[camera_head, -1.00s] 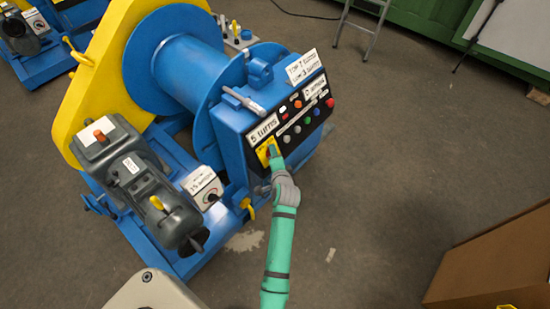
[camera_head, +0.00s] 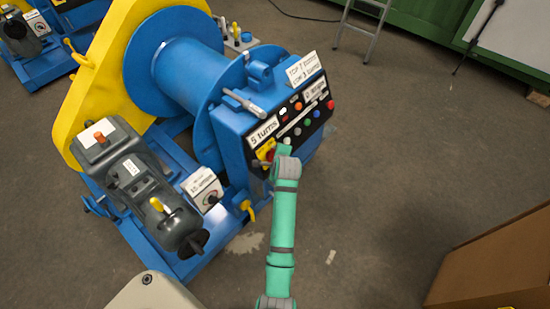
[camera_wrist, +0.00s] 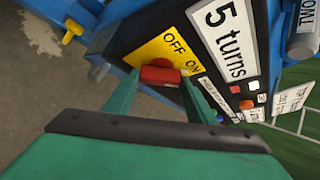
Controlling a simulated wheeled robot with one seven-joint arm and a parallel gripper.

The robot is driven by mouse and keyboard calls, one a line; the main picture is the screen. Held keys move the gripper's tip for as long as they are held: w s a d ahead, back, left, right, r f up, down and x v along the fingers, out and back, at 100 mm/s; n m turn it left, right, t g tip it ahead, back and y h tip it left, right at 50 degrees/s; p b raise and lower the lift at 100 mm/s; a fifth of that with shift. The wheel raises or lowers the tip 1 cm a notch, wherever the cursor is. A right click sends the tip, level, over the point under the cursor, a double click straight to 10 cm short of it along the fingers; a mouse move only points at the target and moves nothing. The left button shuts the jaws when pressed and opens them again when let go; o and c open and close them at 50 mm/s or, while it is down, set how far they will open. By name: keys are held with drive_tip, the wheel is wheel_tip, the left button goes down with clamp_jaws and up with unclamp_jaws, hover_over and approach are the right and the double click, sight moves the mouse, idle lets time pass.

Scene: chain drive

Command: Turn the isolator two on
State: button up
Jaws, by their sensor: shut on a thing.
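A yellow plate (camera_wrist: 150,52) marked OFF and ON carries a red knob (camera_wrist: 160,76) on the front panel of the blue winch. No number two is readable on it. In the wrist view the two green fingers of my gripper (camera_wrist: 160,92) stand either side of the red knob and are closed on it. The knob's bar lies roughly level in that picture; I cannot tell which mark it points to. In the head view the yellow plate (camera_head: 261,152) is partly covered by my gripper (camera_head: 280,153), whose fingers are mostly hidden.
The blue winch (camera_head: 180,60) has a label "5 turns" (camera_head: 262,132) and a panel with several coloured buttons (camera_head: 309,121) beside the plate. A grey motor (camera_head: 135,175) sits at left. A brown box (camera_head: 500,260) stands at lower right. The floor between is clear.

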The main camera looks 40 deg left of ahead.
drive_tip(key=shift+s+a, duration=0.1)
idle(0.3)
drive_tip(key=o, duration=1.1)
drive_tip(key=v, duration=1)
drive_tip(key=shift+s+d+r, duration=0.1)
drive_tip(key=shift+d+r, duration=0.15)
drive_tip(key=shift+d, duration=0.05)
